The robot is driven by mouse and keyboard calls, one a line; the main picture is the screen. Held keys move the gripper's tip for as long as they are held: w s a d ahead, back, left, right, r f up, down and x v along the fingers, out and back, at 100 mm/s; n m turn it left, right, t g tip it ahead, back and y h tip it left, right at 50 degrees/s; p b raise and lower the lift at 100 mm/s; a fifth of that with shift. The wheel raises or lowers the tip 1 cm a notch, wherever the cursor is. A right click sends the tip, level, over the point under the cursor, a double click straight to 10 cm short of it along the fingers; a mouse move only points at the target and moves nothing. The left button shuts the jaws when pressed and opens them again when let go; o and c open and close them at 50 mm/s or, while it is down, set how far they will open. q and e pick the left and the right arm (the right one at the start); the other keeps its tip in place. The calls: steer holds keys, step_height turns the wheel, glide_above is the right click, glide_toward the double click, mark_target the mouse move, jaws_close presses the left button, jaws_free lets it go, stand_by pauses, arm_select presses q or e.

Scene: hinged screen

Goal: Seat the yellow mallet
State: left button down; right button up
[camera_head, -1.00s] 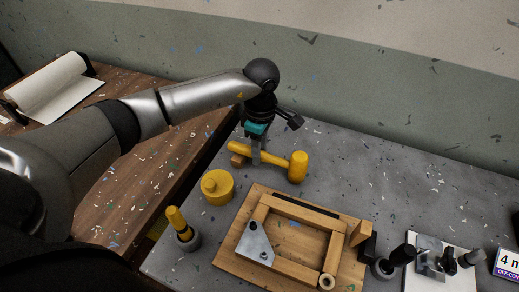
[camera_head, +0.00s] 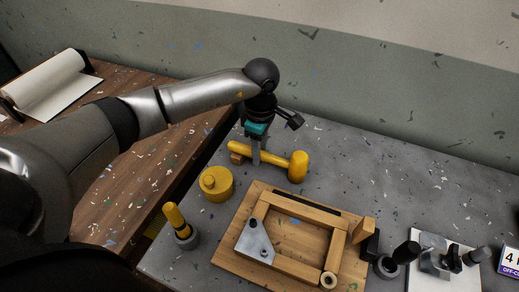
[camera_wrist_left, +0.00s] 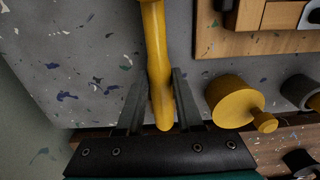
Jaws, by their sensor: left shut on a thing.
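The yellow mallet (camera_head: 279,160) is at the back of the grey table, its head (camera_head: 298,166) to the right and its handle pointing left. My left gripper (camera_head: 256,160) comes down from above and is shut on the handle. In the left wrist view its two fingers (camera_wrist_left: 158,90) lie on either side of the yellow handle (camera_wrist_left: 157,50); the mallet head is mostly out of that view. I cannot tell whether the mallet touches the table. My right gripper is not in view.
A yellow round knobbed piece (camera_head: 215,185) stands just in front of the mallet. A yellow-handled tool stands in a grey holder (camera_head: 188,240). A wooden frame on a board (camera_head: 230,250) fills the front middle; dark-handled tools (camera_head: 405,252) stand right. The back right table is clear.

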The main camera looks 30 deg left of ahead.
arm_select(q)
steer(key=shift+c, duration=2.4)
jaws_free()
step_height(320, 180, up, 15)
steer(key=shift+p, duration=0.35)
steer(key=shift+d, duration=0.1)
